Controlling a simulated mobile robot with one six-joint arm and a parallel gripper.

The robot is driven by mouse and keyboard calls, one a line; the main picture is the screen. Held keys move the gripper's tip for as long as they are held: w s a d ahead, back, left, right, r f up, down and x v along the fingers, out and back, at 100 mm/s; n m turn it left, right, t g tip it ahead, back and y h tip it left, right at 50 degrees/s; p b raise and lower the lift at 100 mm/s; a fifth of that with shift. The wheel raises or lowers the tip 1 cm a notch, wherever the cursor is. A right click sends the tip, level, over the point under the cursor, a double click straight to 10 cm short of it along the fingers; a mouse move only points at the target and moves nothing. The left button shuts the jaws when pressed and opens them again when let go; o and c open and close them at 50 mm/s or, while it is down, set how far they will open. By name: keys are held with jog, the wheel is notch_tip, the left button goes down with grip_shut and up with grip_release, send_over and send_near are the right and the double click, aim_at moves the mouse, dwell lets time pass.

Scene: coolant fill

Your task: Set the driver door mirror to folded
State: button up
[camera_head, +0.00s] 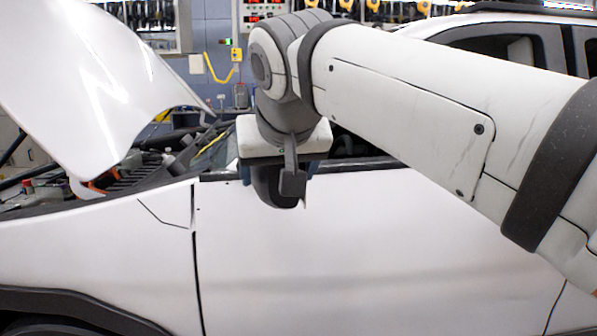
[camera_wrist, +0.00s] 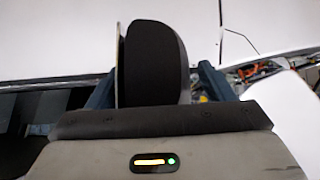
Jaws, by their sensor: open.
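The driver door mirror (camera_wrist: 155,65) has a dark rounded housing with a thin pale glass edge on its left side in the wrist view. In the head view part of the mirror (camera_head: 267,190) shows under my wrist, against the white driver door (camera_head: 370,250). My gripper (camera_head: 279,172) is over the mirror and hides most of it. In the wrist view the blue fingers of my gripper (camera_wrist: 158,82) are open, one on each side of the housing. Gaps show between the housing and both fingers. The mirror's base is hidden.
The raised white hood (camera_head: 85,85) and open engine bay (camera_head: 125,170) are at the left. A blue wall with tools (camera_head: 215,60) stands behind. The car's roof and windows extend behind my arm at the right. Free room lies in front of the door.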

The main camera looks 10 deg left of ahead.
jog(key=shift+c, duration=0.4)
jog(key=c, duration=1.3)
